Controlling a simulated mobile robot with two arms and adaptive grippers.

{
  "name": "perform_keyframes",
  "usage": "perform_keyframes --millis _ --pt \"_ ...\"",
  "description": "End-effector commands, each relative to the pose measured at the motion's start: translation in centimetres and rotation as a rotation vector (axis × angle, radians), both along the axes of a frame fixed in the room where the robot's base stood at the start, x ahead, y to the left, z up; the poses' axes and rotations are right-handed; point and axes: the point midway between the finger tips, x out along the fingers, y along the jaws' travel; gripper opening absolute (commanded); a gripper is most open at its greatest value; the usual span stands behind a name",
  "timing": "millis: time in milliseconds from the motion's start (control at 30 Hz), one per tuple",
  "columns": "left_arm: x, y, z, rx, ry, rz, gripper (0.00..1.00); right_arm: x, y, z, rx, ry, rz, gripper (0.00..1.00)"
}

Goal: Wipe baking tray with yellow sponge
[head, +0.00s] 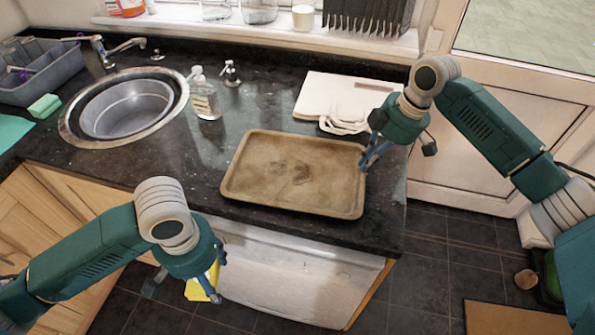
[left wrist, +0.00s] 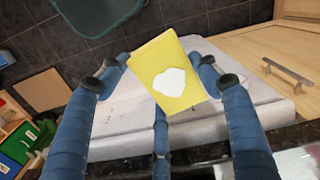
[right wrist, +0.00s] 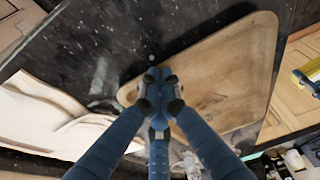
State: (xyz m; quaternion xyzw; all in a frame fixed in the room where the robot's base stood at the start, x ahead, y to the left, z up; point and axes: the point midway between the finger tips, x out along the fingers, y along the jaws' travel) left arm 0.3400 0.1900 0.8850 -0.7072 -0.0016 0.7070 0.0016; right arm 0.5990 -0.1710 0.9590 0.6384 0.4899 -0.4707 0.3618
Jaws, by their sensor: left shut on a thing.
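The baking tray (head: 290,170) lies flat on the dark granite counter, brown with darker stains in its middle. My left gripper (head: 205,283) is shut on the yellow sponge (head: 197,290), in front of and below the counter edge, apart from the tray. In the left wrist view the sponge (left wrist: 168,55) shows a white patch between the fingers. My right gripper (head: 370,160) is at the tray's right edge. In the right wrist view its fingertips (right wrist: 160,92) are together over the tray's rim (right wrist: 125,92); whether the rim is between them is hidden.
A sink (head: 125,108), a soap bottle (head: 204,95) and a green sponge (head: 44,106) are to the left. A white appliance front (head: 290,275) is below.

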Motion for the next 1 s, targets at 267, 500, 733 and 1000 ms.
perform_keyframes --millis 267,500,733,1000 --pt "0.0 0.0 0.8 0.000 0.000 0.000 0.42 0.0 0.0 0.6 0.000 0.000 0.000 0.00" --pt "0.0 0.0 2.9 0.000 0.000 0.000 0.42 0.0 0.0 2.3 0.001 0.001 0.000 0.00" --pt "0.0 0.0 4.7 0.000 0.000 0.000 0.42 0.0 0.0 3.8 0.000 0.001 -0.001 0.00" --pt "0.0 0.0 6.9 0.000 0.000 0.000 0.42 0.0 0.0 5.6 0.000 0.001 -0.001 0.00"
